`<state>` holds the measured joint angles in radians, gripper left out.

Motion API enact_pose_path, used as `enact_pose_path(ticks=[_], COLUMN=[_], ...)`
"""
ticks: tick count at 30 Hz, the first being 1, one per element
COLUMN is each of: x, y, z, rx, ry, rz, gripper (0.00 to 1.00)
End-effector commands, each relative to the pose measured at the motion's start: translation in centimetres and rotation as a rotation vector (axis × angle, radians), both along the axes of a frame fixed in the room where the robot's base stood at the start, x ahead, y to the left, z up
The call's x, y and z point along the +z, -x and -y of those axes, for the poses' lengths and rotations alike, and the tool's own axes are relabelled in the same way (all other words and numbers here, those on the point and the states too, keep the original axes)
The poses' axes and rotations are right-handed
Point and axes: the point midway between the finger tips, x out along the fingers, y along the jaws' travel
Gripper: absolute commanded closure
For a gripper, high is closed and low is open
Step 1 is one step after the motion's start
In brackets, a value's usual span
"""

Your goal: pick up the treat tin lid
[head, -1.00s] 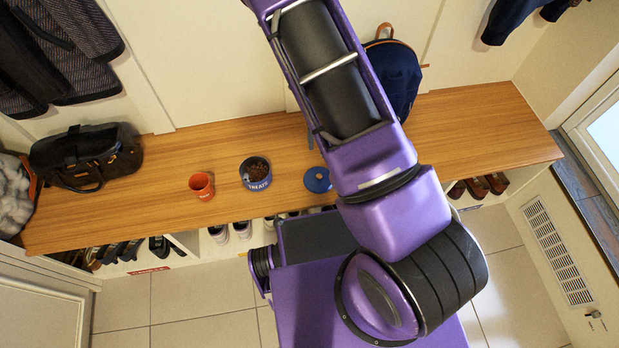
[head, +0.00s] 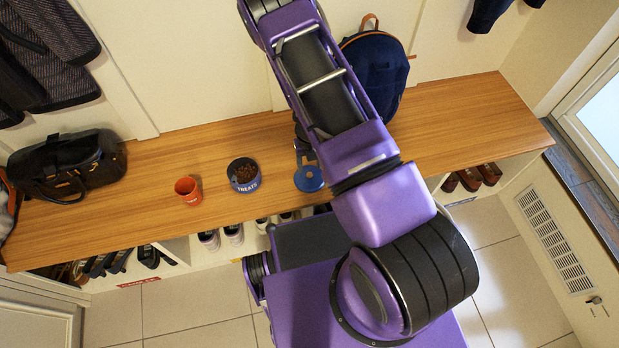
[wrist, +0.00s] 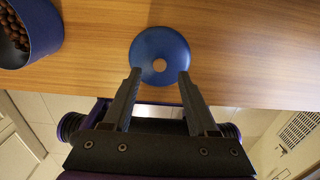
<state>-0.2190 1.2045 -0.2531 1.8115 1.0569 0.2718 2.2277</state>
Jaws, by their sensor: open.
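The treat tin lid is a round blue disc (head: 309,179) with a pale spot at its centre, lying flat on the wooden bench near its front edge. In the wrist view the lid (wrist: 160,42) is just beyond my fingertips. My gripper (wrist: 160,73) is open and empty, its two fingers pointing at the lid's near part, one toward each side. I cannot tell the height gap. In the head view my gripper (head: 305,152) shows partly, at the lid's back edge, mostly hidden by my arm. The open treat tin (head: 244,175), dark blue and full of brown treats, stands left of the lid.
An orange cup (head: 188,190) stands left of the tin. A black bag (head: 67,165) sits at the bench's left end, and a navy backpack (head: 383,75) stands behind my arm. Shoes fill cubbies below. The bench (head: 470,125) is clear at right.

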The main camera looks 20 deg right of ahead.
Motion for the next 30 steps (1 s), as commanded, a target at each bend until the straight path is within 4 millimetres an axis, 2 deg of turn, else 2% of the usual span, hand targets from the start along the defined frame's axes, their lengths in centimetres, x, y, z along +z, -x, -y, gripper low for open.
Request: enact_pose_path(ticks=[1, 6, 14, 17, 24, 30], x=[-1.0, -3.6, -4.1, -4.1, -4.1, -4.0], y=[0.1, 0.1, 0.1, 0.1, 0.1, 0.1], z=[0.0, 0.0, 0.0, 0.0, 0.0, 0.0], rx=[-0.001, -0.001, 0.000, 0.000, 0.000, 0.000], ry=[-0.001, 0.000, 0.000, 0.000, 0.000, 0.000], rz=[-0.002, -0.001, 0.001, 0.001, 0.001, 0.001], gripper=[0.41, 0.41, 0.41, 0.56, 0.99, 1.00])
